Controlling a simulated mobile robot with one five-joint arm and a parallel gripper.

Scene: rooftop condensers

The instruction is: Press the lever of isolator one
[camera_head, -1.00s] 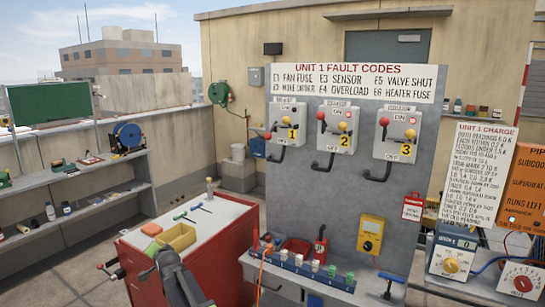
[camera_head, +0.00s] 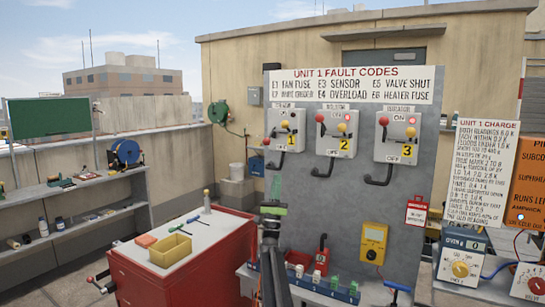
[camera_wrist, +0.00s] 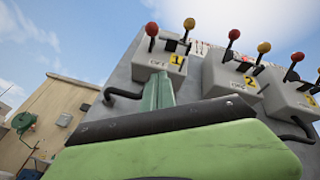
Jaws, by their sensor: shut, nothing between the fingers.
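Isolator one (camera_head: 286,128) is a light grey box with a yellow "1" label, at the upper left of the grey board. A red-knobbed lever (camera_wrist: 151,31) and a yellow-knobbed lever (camera_wrist: 189,24) stick out from it in the wrist view; which one is its main lever I cannot tell. My gripper (camera_head: 276,188) is shut and empty, raised in front of the board below isolator one. In the wrist view its green fingers (camera_wrist: 158,92) point up towards the underside of the box. Whether they touch it I cannot tell.
Isolator two (camera_head: 340,133) and isolator three (camera_head: 398,137) stand to the right, with similar knobs. Black bent pipes hang under the boxes. A red cabinet (camera_head: 150,285) with a yellow bin (camera_head: 170,250) stands at the lower left. A yellow meter (camera_head: 374,243) hangs lower right.

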